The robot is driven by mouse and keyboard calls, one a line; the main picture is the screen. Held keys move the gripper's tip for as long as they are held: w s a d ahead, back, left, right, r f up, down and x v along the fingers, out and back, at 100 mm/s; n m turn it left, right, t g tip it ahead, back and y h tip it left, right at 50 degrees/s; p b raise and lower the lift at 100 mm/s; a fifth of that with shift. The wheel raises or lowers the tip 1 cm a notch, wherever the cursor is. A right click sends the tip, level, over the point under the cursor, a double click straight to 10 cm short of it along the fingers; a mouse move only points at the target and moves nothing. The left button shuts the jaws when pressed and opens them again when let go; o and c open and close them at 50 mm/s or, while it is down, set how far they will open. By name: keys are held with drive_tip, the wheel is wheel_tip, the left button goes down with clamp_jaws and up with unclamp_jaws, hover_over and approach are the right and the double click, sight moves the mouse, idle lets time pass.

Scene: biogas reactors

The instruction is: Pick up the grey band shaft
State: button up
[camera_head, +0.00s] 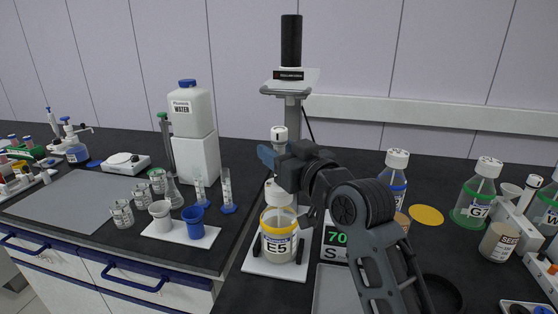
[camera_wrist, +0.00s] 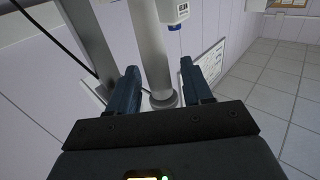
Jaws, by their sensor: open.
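A light grey shaft (camera_wrist: 154,50) with a round collar runs between the two blue fingers of my gripper (camera_wrist: 159,72) in the wrist view. The fingers are spread, with a gap showing on each side of it. I cannot make out a band on it, so I cannot tell for certain that it is the grey band shaft. In the head view my gripper (camera_head: 268,157) is above the E5 bottle (camera_head: 279,240), beside a white-topped upright piece (camera_head: 279,134). My arm hides part of that area.
A grey stand (camera_head: 293,110) rises behind my gripper. A white water container (camera_head: 191,112), cylinders and cups stand to the left. Capped bottles, including a green-banded one (camera_head: 476,195), stand to the right. A grey mat (camera_head: 80,198) at the left is bare.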

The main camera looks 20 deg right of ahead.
sight(286, 131)
drive_tip(key=shift+c, duration=0.5)
clamp_jaws()
drive_tip(key=shift+r, duration=0.15)
drive_tip(key=r, duration=0.4)
drive_tip(key=shift+d+r+b, duration=0.15)
drive_tip(key=shift+d+b, duration=0.05)
drive_tip(key=shift+b, duration=0.15)
drive_tip(key=s+d+r, duration=0.5)
drive_tip(key=d+r, duration=0.2)
drive_tip(key=d, duration=0.3)
drive_tip(key=shift+s+r, duration=0.15)
drive_tip(key=shift+s, duration=0.15)
drive_tip(key=shift+r, duration=0.55)
